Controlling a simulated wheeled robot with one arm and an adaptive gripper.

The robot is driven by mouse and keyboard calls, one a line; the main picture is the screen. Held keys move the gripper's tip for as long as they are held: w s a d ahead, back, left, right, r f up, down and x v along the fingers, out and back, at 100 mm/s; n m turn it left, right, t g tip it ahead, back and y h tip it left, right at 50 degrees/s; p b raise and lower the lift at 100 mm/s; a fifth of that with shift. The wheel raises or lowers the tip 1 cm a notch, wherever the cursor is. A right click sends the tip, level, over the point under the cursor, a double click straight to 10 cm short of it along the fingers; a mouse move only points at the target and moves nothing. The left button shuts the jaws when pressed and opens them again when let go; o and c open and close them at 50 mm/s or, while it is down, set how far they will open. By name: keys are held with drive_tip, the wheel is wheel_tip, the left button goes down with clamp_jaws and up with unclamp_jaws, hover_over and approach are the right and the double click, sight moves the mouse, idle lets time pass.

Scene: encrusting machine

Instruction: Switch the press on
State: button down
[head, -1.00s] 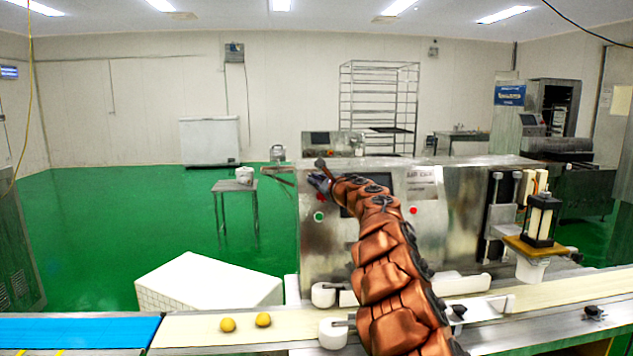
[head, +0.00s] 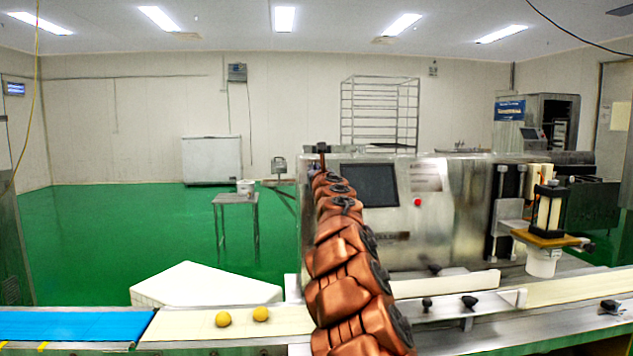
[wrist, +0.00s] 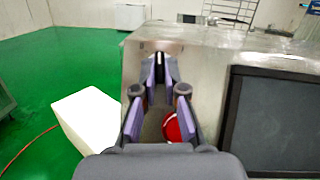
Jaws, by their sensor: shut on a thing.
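The press is a steel machine (head: 450,215) beyond the conveyor; its front panel also fills the right of the wrist view (wrist: 205,90). A dark screen (head: 370,185) is on the panel, and it also shows at right in the wrist view (wrist: 275,125). My gripper (wrist: 159,65) has its fingers close together, tips at the panel left of the screen. They are shut on a small part that is mostly hidden between them. A red round button (wrist: 172,128) shows between the fingers, below the tips. My arm hides this area in the head view, and no green button shows.
Another red button (head: 417,202) is right of the screen. The conveyor (head: 180,324) crosses the front, with two yellow balls (head: 222,319) on it. A white block (head: 205,285) stands behind it at left. Green floor beyond is mostly free.

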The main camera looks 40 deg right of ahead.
drive_tip(key=m+g+h, duration=0.1)
drive_tip(key=m, duration=0.1)
drive_tip(key=m+g+h, duration=0.1)
drive_tip(key=m, duration=0.1)
drive_tip(key=m+g+h, duration=0.1)
drive_tip(key=m, duration=0.1)
drive_tip(key=shift+w+a+m, duration=0.3)
drive_tip(key=shift+m, duration=0.1)
drive_tip(key=m+g+p, duration=0.1)
drive_tip(key=m, duration=0.1)
drive_tip(key=m+g+h+p, duration=0.1)
drive_tip(key=m+g+p, duration=0.1)
drive_tip(key=m, duration=0.1)
drive_tip(key=shift+w+a+r+m+h, duration=0.2)
drive_tip(key=shift+r+m+h, duration=0.1)
drive_tip(key=shift+h, duration=0.1)
drive_tip(key=shift+d+f+m+g+p, duration=0.1)
drive_tip(key=shift+m+g+p, duration=0.55)
drive_tip(key=shift+m+g, duration=0.3)
drive_tip(key=shift+m, duration=0.35)
drive_tip(key=c, duration=1.2)
unclamp_jaws()
drive_tip(key=shift+c, duration=0.2)
drive_tip(key=shift+s, duration=0.1)
